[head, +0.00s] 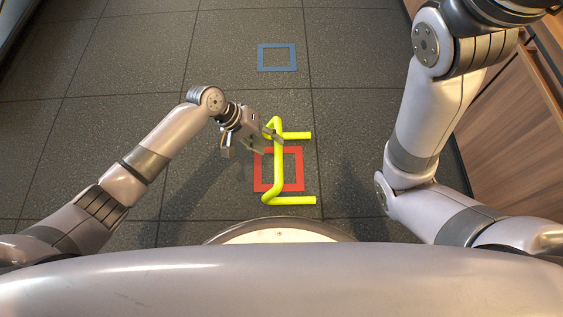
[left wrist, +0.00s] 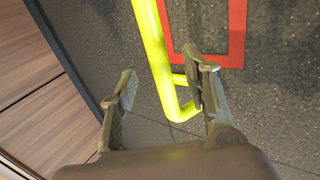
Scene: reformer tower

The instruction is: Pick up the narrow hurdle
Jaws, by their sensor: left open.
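The narrow hurdle (head: 278,170) is a bright yellow tube frame with a long bar and two short legs pointing right, in the middle of the head view. It also shows in the left wrist view (left wrist: 153,45), running down to a bent corner. My left gripper (head: 250,146) is open, close to the hurdle's far end. In the left wrist view, the bar's lower end appears between the spread fingers (left wrist: 160,86), and the right finger partly covers the corner. I cannot tell whether a finger touches it. My right arm is at the right; its gripper is out of view.
A red square outline (head: 299,170) marks the dark tiled floor under the hurdle. A blue square outline (head: 277,57) lies farther back. A wooden cabinet (head: 517,120) stands at the right. The floor left of the hurdle is clear.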

